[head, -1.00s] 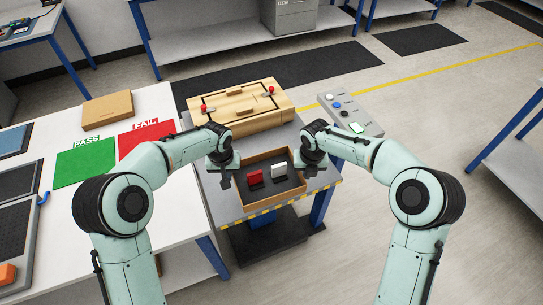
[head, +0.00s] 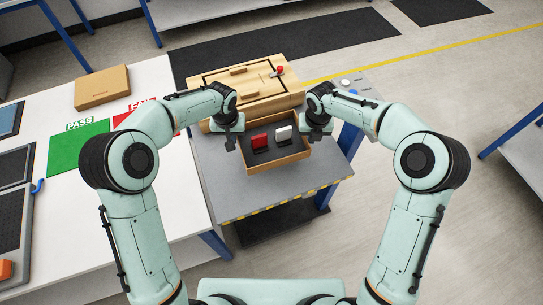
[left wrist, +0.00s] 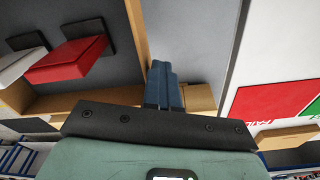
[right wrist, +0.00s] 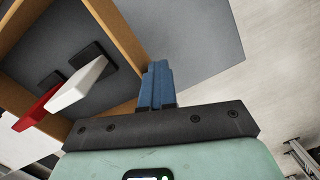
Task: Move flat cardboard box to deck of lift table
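The flat cardboard box (head: 281,163) is a shallow open tray with red and white pieces (head: 260,140) standing on dark holders inside. It is between my two grippers over the far part of the lift table's grey deck (head: 235,193); whether it touches the deck is unclear. My left gripper (head: 233,142) is at its left side and my right gripper (head: 306,137) at its right side. In the left wrist view my blue fingers (left wrist: 165,85) are together by the box wall (left wrist: 135,28). In the right wrist view they (right wrist: 156,85) are also together beside a wall (right wrist: 112,30).
A wooden fixture (head: 245,82) with a red knob stands directly behind the box. A white table (head: 110,215) with green PASS (head: 75,148) and red FAIL areas and a closed brown carton (head: 102,86) is at left. A button panel (head: 358,90) is at right. The near deck is clear.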

